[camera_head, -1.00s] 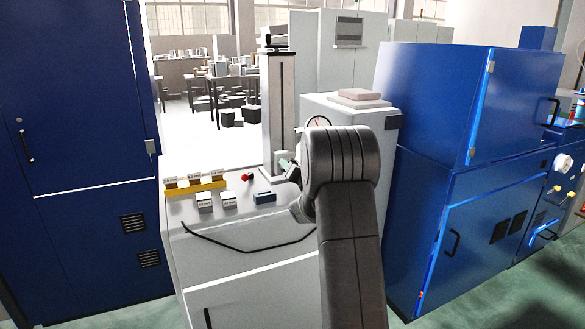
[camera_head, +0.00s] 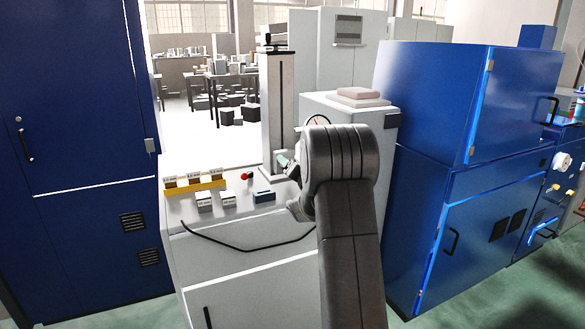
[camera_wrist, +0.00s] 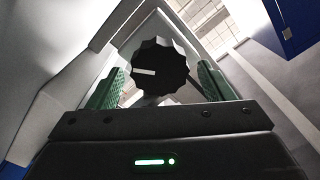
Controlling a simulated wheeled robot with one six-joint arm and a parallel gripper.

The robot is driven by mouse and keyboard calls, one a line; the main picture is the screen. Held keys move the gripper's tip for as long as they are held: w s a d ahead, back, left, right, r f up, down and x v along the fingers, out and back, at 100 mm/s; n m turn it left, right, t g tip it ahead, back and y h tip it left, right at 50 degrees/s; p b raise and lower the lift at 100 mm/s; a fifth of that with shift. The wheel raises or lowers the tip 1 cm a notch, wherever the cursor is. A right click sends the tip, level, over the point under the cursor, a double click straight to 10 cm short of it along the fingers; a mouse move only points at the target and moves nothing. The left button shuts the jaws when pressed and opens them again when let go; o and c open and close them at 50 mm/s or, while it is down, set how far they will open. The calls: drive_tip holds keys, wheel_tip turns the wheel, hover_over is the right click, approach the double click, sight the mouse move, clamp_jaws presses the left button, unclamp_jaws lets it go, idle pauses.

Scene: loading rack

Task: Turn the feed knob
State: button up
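The feed knob is a black fluted knob (camera_wrist: 160,66) with a white index line, seen large in the wrist view. The line lies nearly level, on the left half of the knob's face. My gripper (camera_wrist: 160,85) has one green-padded finger on each side of the knob, with a narrow gap showing on both sides. It looks open and not closed on the knob.
The grey column (camera_head: 277,105) stands on a pale bench (camera_head: 240,216). On the bench are a yellow block rack (camera_head: 195,188), small labelled blocks, a red-tipped part (camera_head: 246,176) and a blue-grey block (camera_head: 264,197). A dial gauge (camera_head: 318,121) is partly behind my arm. Blue cabinets flank the bench.

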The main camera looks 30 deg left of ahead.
drive_tip(key=shift+s+d, duration=0.1)
drive_tip(key=b+v, duration=0.3)
drive_tip(key=v, duration=1)
drive_tip(key=shift+s+d, duration=0.15)
drive_tip(key=shift+s, duration=0.05)
drive_tip(key=p+x, duration=0.3)
drive_tip(key=x, duration=1)
drive_tip(key=shift+w+a, duration=0.3)
drive_tip(key=shift+s+d, duration=0.1)
drive_tip(key=shift+d, duration=0.05)
